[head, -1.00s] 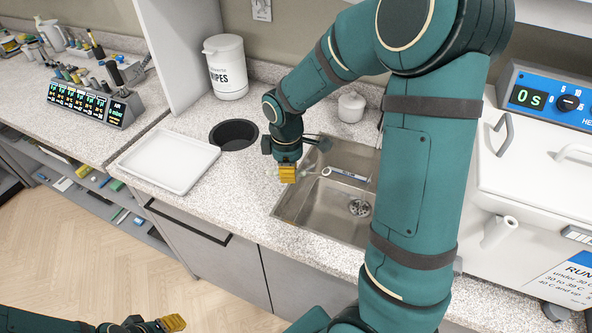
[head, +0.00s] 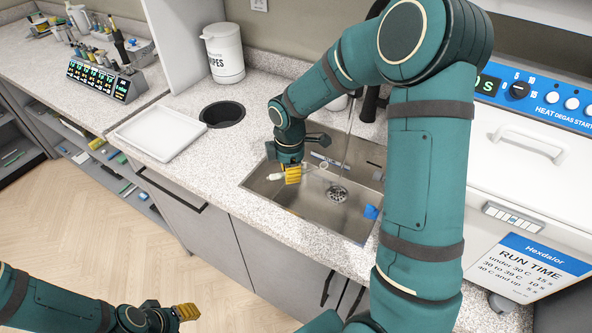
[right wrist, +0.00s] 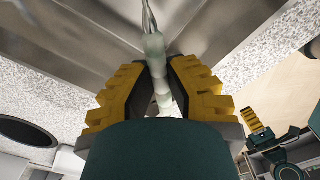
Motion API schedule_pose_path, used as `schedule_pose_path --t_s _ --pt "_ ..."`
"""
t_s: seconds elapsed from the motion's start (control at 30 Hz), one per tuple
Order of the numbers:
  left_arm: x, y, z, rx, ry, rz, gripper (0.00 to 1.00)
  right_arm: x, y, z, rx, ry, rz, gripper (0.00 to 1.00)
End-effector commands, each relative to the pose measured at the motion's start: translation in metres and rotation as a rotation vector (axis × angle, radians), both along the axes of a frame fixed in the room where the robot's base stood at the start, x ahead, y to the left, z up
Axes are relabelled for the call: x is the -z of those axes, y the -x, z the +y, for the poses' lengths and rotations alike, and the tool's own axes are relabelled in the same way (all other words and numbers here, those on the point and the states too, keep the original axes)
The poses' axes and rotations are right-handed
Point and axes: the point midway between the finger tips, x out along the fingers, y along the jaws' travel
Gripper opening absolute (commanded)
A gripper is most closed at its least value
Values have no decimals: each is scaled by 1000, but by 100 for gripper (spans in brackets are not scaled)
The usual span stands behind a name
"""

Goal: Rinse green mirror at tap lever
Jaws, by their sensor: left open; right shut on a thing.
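My right gripper (head: 291,176) is over the left part of the steel sink (head: 300,203), shut on the mirror's pale handle (head: 275,177). A thin stem and small round end reach right from the jaws. The right wrist view shows the pale, slightly greenish handle (right wrist: 154,48) between the yellow fingers (right wrist: 160,75). A dark tap (head: 369,104) stands behind the sink, partly hidden by my right arm. A thin pale vertical line, perhaps water, shows near it. I cannot make out the tap lever. My left gripper (head: 187,312) is open and empty, low over the floor.
A white tray (head: 160,134), a round dark opening (head: 222,113) and a wipes tub (head: 222,52) are left of the sink. A blue item (head: 370,212) is at the sink's right side. A white machine (head: 515,150) stands right. The counter's front strip is clear.

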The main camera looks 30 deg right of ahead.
Motion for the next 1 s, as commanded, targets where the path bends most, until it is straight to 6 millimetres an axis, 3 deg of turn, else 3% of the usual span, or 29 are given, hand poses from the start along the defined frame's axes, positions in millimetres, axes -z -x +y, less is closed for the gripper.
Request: schedule_pose_path --t_s 0.37,1.0 --pt "0 0 0 0 0 0 46 4 -7 -8 -18 -3 -1 0" --pt "-1 -1 0 -2 0 -2 46 15 -26 -61 -17 -3 0 0"
